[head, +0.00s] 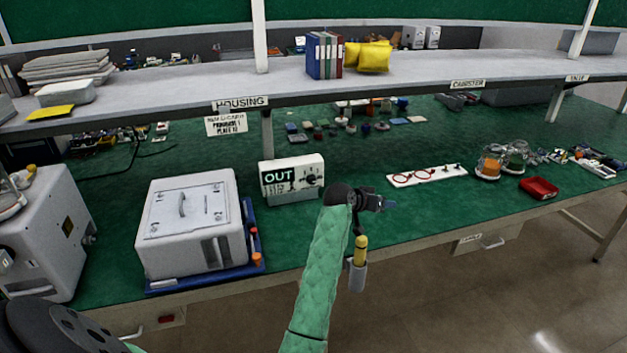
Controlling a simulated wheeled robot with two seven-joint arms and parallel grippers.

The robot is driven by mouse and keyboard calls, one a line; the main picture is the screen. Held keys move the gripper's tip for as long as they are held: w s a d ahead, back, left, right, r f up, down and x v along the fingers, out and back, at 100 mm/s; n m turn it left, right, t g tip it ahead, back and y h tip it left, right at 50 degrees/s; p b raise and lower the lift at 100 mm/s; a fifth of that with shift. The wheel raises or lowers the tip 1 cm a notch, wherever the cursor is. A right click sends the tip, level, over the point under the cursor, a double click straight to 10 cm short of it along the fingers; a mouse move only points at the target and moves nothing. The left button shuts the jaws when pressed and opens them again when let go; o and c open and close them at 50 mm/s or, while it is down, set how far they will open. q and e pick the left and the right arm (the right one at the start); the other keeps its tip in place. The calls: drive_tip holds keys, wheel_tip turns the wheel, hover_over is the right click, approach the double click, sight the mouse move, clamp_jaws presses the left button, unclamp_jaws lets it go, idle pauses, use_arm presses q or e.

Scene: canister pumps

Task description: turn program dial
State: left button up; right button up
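A white control box (291,178) marked "OUT" stands near the middle of the bench. A small dark dial (311,180) sits on the right of its front face, with small markings around it. My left gripper (386,204), at the end of a green-sleeved arm, is to the right of the box and apart from the dial. It points right, and its fingers are too small and dark to tell open from shut. I see nothing clearly held in it. My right gripper is not in view.
A white housing (190,222) on a blue tray stands left of the box. A white strip with red rings (426,175) lies to the right, with jars (489,163) and a red tray (539,188) beyond. A shelf (400,88) overhangs the bench's back.

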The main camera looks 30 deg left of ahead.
use_arm(q)
drive_tip(key=w+a+r+n+t, duration=0.1)
drive_tip(key=w+a+r+t, duration=0.15)
drive_tip(key=w+a, duration=0.45)
drive_tip(key=n+g+y+p, duration=0.1)
drive_tip(key=n+g+y, duration=0.2)
drive_tip(key=n+y, duration=1.05)
approach(313, 183)
drive_tip(key=shift+w+f+m+y, duration=1.3)
drive_tip(key=shift+f+m+y, duration=0.1)
drive_tip(key=shift+m+y, duration=1)
drive_tip(key=shift+x, duration=3.45)
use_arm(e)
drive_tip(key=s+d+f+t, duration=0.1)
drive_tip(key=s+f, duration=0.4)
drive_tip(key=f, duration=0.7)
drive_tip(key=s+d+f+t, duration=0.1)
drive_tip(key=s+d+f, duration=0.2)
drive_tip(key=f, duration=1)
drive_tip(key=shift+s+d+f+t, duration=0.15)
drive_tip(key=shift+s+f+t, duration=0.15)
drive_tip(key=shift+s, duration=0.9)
